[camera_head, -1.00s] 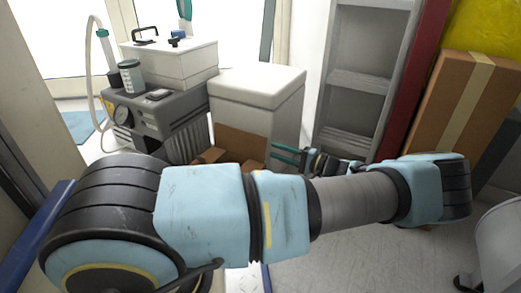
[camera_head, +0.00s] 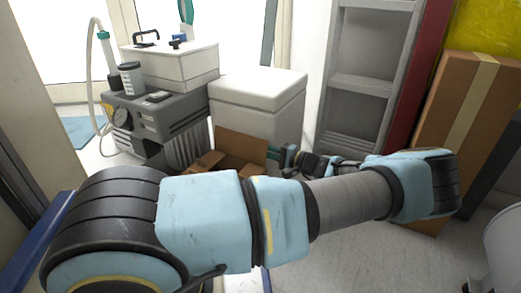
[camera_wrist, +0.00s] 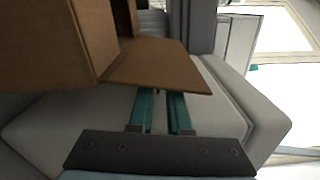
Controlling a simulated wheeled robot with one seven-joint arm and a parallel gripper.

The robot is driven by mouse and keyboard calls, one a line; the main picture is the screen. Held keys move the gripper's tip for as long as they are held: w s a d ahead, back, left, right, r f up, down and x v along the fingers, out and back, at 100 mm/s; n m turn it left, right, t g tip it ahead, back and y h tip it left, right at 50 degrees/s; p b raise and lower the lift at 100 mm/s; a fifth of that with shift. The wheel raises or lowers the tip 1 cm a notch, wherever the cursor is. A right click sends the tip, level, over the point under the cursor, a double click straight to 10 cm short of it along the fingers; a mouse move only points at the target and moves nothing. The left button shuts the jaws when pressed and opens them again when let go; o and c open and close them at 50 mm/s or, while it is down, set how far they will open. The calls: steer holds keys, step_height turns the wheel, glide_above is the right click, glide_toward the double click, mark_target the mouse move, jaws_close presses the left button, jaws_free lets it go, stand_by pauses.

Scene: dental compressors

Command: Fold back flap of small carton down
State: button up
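The small brown carton (camera_head: 232,163) stands on the floor, partly hidden behind my arm in the head view. Its back flap (camera_head: 241,146) stands up, leaning back towards a white box. In the wrist view the carton (camera_wrist: 45,45) fills the upper left, and the flap (camera_wrist: 158,66) juts out from it. My gripper (camera_wrist: 161,97) has two teal fingers with a narrow gap and nothing seen between them. Their tips reach the flap's edge and seem to pass behind it; contact cannot be told. In the head view my gripper (camera_head: 289,157) is just right of the flap.
A white lidded box (camera_head: 258,103) stands close behind the carton. A grey compressor unit (camera_head: 160,118) is to the left, with a white case on top. A ladder (camera_head: 362,85) and a tall brown carton (camera_head: 462,125) stand to the right.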

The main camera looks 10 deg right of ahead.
jaws_close()
stand_by(1.0)
